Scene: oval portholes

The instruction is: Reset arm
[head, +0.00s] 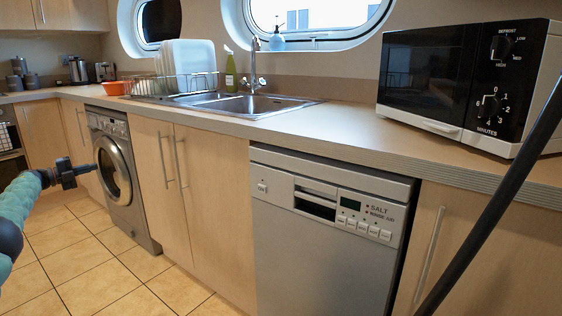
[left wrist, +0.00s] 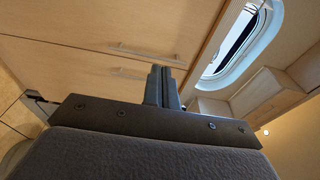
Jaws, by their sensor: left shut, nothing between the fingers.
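My left arm comes in from the left edge of the head view, with a teal sleeve on it. My left gripper (head: 88,168) is dark and sits over the tiled floor, pointing right toward the washing machine (head: 124,180) and appearing apart from it. In the left wrist view its two fingers (left wrist: 164,86) are together with nothing between them. My right gripper is not in the head view.
A dishwasher (head: 325,240), cabinets (head: 205,200) and a long worktop (head: 320,130) run along the wall. A microwave (head: 465,85), a sink (head: 245,105), a dish rack (head: 165,87) and an orange bowl (head: 117,88) are on top. The tiled floor (head: 100,260) is clear.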

